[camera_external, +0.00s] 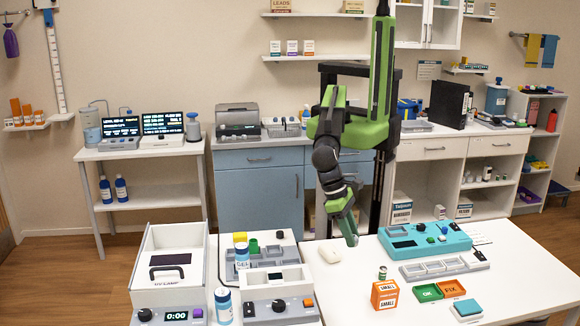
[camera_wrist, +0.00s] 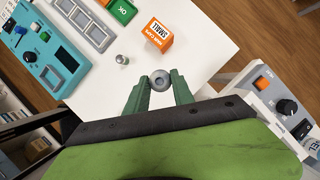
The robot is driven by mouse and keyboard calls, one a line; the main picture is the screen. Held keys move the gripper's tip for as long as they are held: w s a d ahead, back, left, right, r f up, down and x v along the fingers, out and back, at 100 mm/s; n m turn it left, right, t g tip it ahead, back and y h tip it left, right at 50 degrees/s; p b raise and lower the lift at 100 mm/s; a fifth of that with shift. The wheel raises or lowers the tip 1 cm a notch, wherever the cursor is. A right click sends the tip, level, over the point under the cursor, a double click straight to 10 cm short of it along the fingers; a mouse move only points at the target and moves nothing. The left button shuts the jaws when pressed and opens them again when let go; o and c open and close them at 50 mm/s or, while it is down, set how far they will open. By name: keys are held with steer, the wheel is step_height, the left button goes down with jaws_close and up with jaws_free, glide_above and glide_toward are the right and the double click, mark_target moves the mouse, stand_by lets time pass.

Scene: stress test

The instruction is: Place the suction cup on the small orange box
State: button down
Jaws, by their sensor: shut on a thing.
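The small orange box (camera_external: 385,295), with a white label reading SMALL, stands on the white table (camera_external: 530,268). It also shows at the top of the wrist view (camera_wrist: 155,36). My gripper (camera_external: 351,240) is above the table, behind and left of the box in the external view. In the wrist view my gripper (camera_wrist: 160,88) has its green fingers on either side of a round grey piece with a dark centre, seemingly the suction cup (camera_wrist: 160,79), and is shut on it. The piece is apart from the box. In the external view it is hidden by the fingers.
A small cylinder (camera_external: 382,272) stands just behind the box.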

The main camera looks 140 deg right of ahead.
steer(key=b, duration=0.7)
glide_above(389, 286)
steer(key=d, duration=0.2)
steer(key=f, duration=0.7)
steer(key=shift+w+a+f, duration=0.1)
steer(key=shift+w, duration=0.2)
steer(key=shift+s+a, duration=0.1)
steer(key=shift+a, duration=0.15)
step_height(389, 286, down, 4)
steer(key=b, duration=0.4)
steer(key=shift+f+b, duration=0.15)
steer(key=shift+b, duration=0.2)
steer(key=shift+d+r, duration=0.1)
steer(key=shift+r, duration=0.15)
steer(key=shift+f, duration=0.2)
steer(key=c, duration=1.1)
jaws_free()
